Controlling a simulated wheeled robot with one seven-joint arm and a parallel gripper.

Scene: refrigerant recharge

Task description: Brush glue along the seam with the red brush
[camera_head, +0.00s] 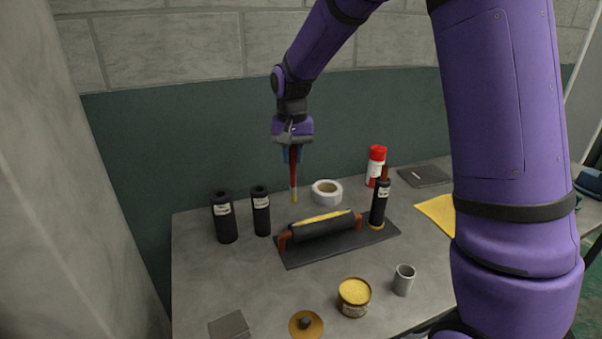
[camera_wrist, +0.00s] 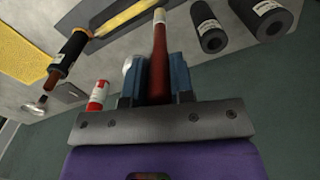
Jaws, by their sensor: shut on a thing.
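My gripper (camera_head: 292,152) is shut on the red brush (camera_head: 293,175) and holds it upright above the back of the table, bristles down. The brush tip looks yellowish. In the wrist view the red handle (camera_wrist: 159,50) stands between the blue fingers (camera_wrist: 158,82). A black insulation tube (camera_head: 325,229) lies on copper-coloured pipe on a dark mat (camera_head: 368,241). A yellow strip runs along its top seam (camera_head: 322,217), also visible in the wrist view (camera_wrist: 128,17). The brush is above and left of the seam, apart from it. An open can of yellow glue (camera_head: 355,293) stands in front.
A white tape roll (camera_head: 327,192) sits behind the tube. Two black tubes (camera_head: 224,217) (camera_head: 261,211) stand at left. A labelled black piece (camera_head: 380,203) stands at the tube's right end, near a red-and-white can (camera_head: 375,167). A grey cup (camera_head: 403,280) and round lid (camera_head: 306,324) are in front.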

